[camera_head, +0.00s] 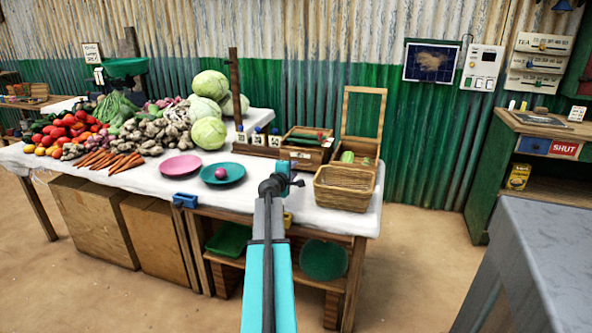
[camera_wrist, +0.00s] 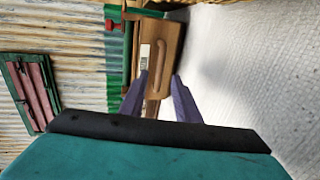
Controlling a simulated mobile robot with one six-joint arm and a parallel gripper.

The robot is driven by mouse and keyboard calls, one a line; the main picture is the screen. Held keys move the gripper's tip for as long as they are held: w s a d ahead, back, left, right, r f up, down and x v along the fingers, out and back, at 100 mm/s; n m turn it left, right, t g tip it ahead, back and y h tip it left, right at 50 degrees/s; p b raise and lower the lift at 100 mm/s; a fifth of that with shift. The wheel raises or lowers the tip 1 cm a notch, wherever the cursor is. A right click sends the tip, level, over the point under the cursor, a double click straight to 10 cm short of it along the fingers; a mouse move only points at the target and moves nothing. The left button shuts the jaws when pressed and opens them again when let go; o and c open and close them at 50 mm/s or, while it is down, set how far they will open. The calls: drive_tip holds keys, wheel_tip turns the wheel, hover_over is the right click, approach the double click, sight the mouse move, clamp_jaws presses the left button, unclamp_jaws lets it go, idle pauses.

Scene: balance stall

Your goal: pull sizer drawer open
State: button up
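The sizer drawer shows in the wrist view as a wooden front (camera_wrist: 174,50), turned on its side, with a pale wooden bar handle (camera_wrist: 161,57) and a white label (camera_wrist: 144,57). My gripper (camera_wrist: 159,76) is open, its two fingers pointing at the drawer front on either side of the handle's near end in the picture. Nothing is between the fingers. Whether they touch the front cannot be told. In the head view my gripper (camera_head: 284,183) is over the table, before a wooden box (camera_head: 302,158) that seems to be the sizer; my arm hides part of it.
The white-clothed table (camera_head: 330,218) carries a wicker basket (camera_head: 342,198) right of my gripper. A teal plate (camera_head: 208,178) and pink plate (camera_head: 180,161) lie to its left. Vegetables are heaped further left. An upright wooden frame (camera_head: 346,115) stands behind the basket.

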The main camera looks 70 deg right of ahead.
sight(305, 153)
drive_tip(key=shift+x, duration=2.8)
drive_tip(key=shift+c, duration=0.4)
